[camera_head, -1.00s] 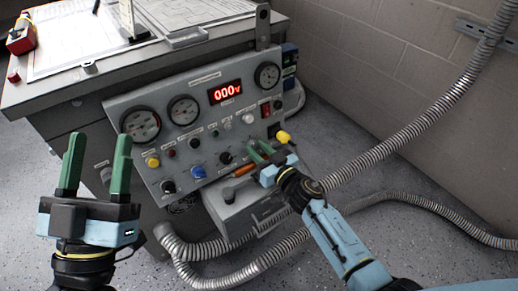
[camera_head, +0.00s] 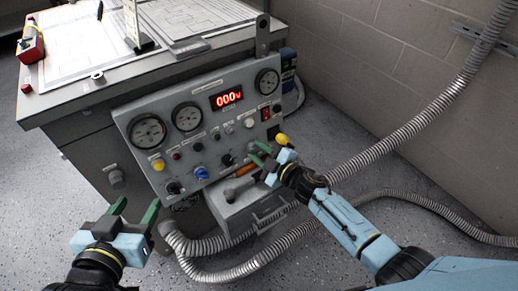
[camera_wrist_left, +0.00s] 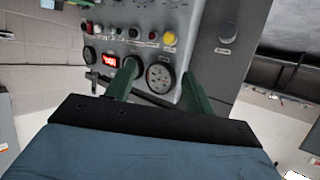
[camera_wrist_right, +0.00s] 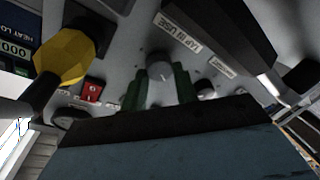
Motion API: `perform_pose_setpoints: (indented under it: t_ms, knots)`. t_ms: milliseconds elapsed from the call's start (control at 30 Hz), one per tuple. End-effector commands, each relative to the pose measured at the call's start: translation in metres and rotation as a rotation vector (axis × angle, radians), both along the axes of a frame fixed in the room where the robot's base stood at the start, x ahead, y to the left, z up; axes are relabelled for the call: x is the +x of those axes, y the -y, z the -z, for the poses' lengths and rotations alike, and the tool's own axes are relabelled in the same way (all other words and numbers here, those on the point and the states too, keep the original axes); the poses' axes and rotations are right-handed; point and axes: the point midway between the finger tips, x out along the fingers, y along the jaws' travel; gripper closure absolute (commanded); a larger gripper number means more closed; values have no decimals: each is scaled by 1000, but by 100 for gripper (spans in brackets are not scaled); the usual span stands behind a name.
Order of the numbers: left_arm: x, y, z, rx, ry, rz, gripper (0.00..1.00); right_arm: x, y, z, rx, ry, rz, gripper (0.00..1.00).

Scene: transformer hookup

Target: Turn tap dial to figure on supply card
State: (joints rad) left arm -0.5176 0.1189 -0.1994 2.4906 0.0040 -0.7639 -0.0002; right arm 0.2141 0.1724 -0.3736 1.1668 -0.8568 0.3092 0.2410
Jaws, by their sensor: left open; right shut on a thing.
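The grey control panel (camera_head: 205,135) has dials, lamps and knobs, and its red display (camera_head: 228,98) reads 000v. My right gripper (camera_head: 260,153) is at the panel's lower right, its green fingers shut on a small knob that they mostly hide in the head view. In the right wrist view a round grey knob (camera_wrist_right: 160,68) shows between the fingers, near a label that seems to read TAP IN USE (camera_wrist_right: 193,30). My left gripper (camera_head: 134,209) is open and empty, left of the panel and apart from it. A small upright card (camera_head: 131,22) stands on the cabinet top; its writing is unreadable.
A yellow knob (camera_head: 282,140) sits close beside my right gripper. An orange handle (camera_head: 246,170) lies above a grey box (camera_head: 240,205) below the panel. Ribbed conduits (camera_head: 410,125) run at the right and along the floor. Drawing sheets (camera_head: 85,45) cover the cabinet top.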

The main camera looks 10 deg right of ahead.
Motion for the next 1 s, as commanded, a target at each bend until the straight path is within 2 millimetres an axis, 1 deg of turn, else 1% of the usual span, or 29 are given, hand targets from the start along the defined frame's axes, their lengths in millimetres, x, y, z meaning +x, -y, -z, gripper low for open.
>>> perform_pose_setpoints:
  t_ms: [300,500,800,1000]
  knots:
    - [-28,-17,38,73,-278,-24,47,0,0,-1,-276,111,-52,93]
    - [-47,-26,55,109,-420,-37,47,-1,0,-1,-431,174,-80,94]
    - [-69,-36,69,143,-563,-49,47,-1,-1,-1,-593,240,-109,94]
    - [-77,-39,73,153,-609,-53,47,-1,-1,0,-646,263,-119,94]
